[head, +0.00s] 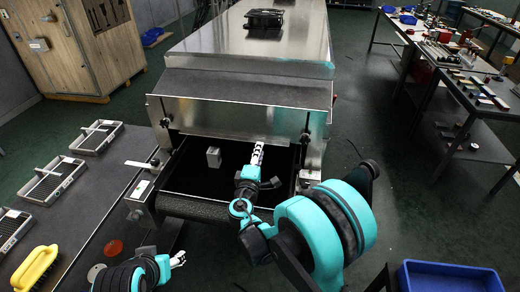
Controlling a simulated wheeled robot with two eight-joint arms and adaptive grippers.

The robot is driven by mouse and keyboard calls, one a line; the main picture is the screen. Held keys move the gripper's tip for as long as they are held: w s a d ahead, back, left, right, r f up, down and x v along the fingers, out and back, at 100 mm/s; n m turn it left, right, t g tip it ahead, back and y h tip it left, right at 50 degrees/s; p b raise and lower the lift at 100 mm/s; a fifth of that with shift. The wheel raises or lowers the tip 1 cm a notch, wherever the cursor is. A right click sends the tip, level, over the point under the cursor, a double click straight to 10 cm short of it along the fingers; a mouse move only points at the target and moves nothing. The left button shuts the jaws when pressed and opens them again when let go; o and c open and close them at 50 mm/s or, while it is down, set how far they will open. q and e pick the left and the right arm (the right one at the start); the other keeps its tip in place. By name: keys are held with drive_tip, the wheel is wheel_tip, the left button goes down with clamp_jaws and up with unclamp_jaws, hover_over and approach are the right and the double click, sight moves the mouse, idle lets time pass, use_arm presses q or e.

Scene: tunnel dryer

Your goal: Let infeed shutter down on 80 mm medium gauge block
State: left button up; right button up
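The infeed shutter (225,117) appears to be the upright metal plate under the sloped hood at the dryer's near end, with a dark opening below it. A small grey gauge block (213,157) stands upright on the black belt (190,178), left of my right gripper. I cannot read a size on it. My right gripper (257,152) reaches over the belt, its fingertips near the shutter's lower edge; contact is unclear. My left gripper (179,259) is low at the bottom left, beside the belt's near end, away from shutter and block. Both grippers' finger gaps are too small to judge.
Dark knobs (305,138) flank the opening. A blue bin (450,277) is at bottom right. Floor right of the dryer is clear.

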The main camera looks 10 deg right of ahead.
drive_tip(key=shift+s+a, duration=0.1)
drive_tip(key=shift+s, duration=0.2)
idle(0.4)
